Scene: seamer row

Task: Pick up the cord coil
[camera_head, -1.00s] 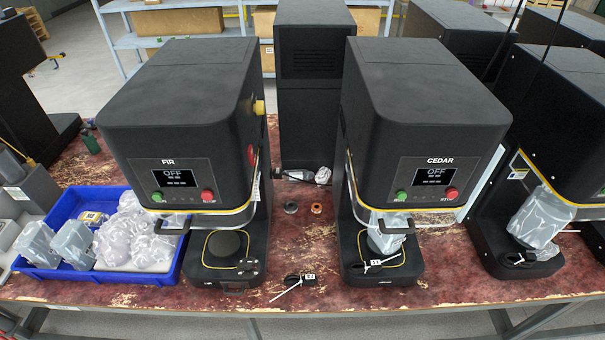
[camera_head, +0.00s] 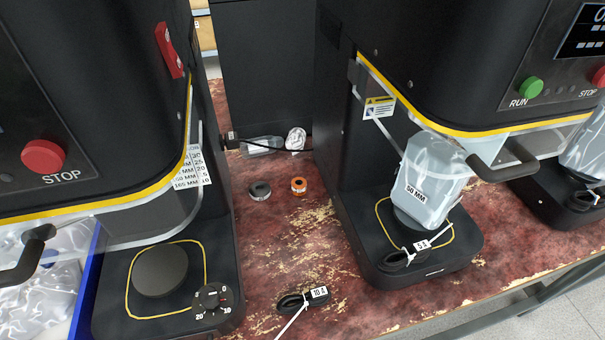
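A small black cord coil (camera_head: 291,303) lies on the worn red tabletop near its front edge, between two black machines. It carries a white tag that appears to read "10 A" and a white tie that runs down toward the edge. A second black cord coil (camera_head: 398,259) rests on the base of the right machine, with a white tie and a tag that appears to read "5 A". Neither of my grippers is in view.
The left machine (camera_head: 170,318) has a round pad and dial on its base. The right machine holds a bagged "50 MM" item (camera_head: 428,190). A dark ring (camera_head: 260,190) and an orange ring (camera_head: 299,185) lie behind the front coil. A blue tray (camera_head: 88,283) stands at left.

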